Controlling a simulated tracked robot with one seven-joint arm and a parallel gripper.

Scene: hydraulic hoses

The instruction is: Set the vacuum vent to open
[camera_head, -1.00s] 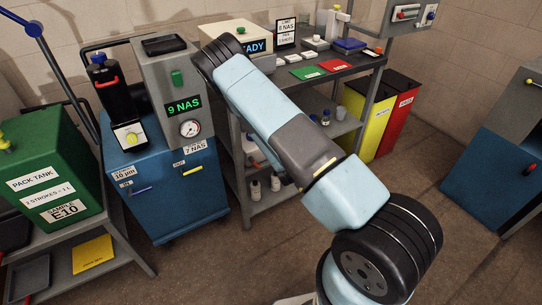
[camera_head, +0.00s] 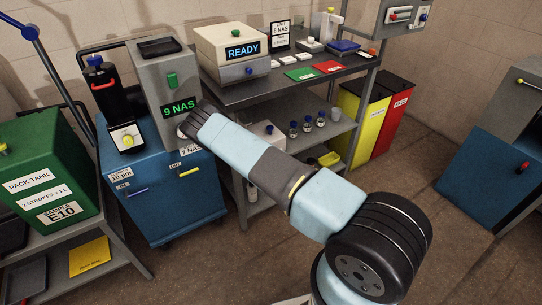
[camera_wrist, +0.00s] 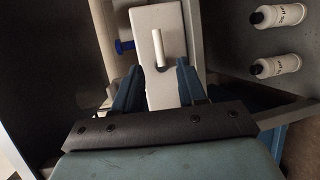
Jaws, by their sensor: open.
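In the wrist view a pale box (camera_wrist: 150,25) stands ahead of my gripper (camera_wrist: 158,80), with a short white lever (camera_wrist: 158,48) on its face. A blue knob (camera_wrist: 124,46) sticks out at the box's left side. I see no label on either, so I cannot tell surely which is the vacuum vent. My gripper is open, its blue fingers apart on either side of the box's lower part in the picture. The lever lies between and beyond the tips; I cannot tell whether anything touches. In the head view my arm hides the gripper.
White bottles (camera_wrist: 275,65) stand at the right in the wrist view. In the head view a blue cabinet (camera_head: 175,200) with a 9 NAS display unit (camera_head: 160,85) is at left. A shelved bench (camera_head: 300,90) stands behind my arm, with yellow (camera_head: 362,118) and red bins beside it.

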